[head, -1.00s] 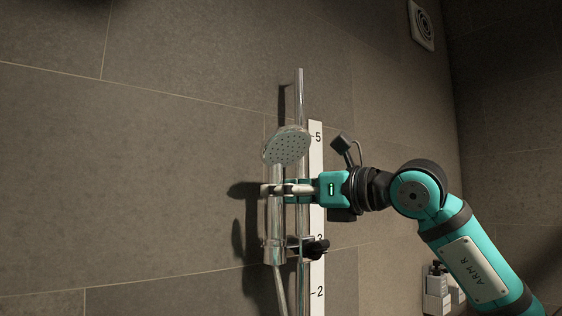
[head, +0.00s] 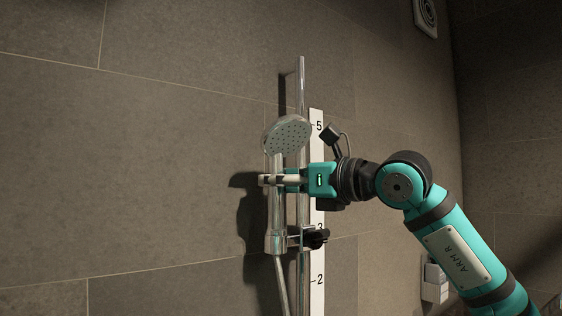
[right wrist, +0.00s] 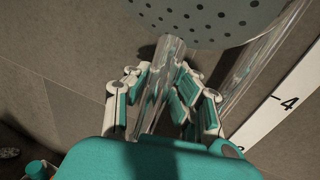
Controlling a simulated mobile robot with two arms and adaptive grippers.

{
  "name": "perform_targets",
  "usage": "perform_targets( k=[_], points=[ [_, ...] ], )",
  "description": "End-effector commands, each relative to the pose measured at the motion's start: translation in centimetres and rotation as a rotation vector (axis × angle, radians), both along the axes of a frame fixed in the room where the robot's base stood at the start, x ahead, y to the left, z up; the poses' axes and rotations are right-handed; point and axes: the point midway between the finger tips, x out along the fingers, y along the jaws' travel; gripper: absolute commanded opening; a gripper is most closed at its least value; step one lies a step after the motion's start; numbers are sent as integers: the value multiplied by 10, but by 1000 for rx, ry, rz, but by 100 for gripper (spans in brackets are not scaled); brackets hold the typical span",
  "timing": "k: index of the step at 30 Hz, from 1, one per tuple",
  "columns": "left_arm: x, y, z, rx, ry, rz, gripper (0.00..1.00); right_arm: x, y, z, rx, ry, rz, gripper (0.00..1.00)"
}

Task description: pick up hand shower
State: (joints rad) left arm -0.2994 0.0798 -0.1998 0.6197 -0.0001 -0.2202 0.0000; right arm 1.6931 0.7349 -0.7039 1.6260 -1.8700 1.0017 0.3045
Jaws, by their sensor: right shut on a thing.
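The chrome hand shower has a round, dotted spray head (head: 287,135) facing outward and a straight handle (head: 275,215) below it. Its lower end sits at the holder (head: 291,241), which has a black knob, on the vertical rail (head: 302,90). My right gripper (head: 270,180) comes in from the right, across the rail, and is shut on the handle just under the head. In the right wrist view the handle (right wrist: 160,90) runs between the white and teal fingers. The fingers partly hide the handle. My left gripper is not in view.
A white numbered scale strip (head: 317,265) runs beside the rail, behind my gripper. Dark tiled wall surrounds it, clear on the left. A square vent (head: 425,15) is at top right.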

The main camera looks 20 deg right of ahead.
Motion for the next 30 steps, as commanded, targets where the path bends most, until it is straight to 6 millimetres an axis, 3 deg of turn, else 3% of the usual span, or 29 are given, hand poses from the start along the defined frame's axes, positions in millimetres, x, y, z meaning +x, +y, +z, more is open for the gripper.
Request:
perform_targets(
  k=[11, 18, 30],
  points=[
    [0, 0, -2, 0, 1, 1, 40, 0, -1, 7, 2, -3, -1, 0],
    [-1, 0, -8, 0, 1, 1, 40, -1, 0, 37, 5, -5, 1, 0],
    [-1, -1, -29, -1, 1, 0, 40, -28, -84, 43, 5, -3, -3, 0]
  ],
)
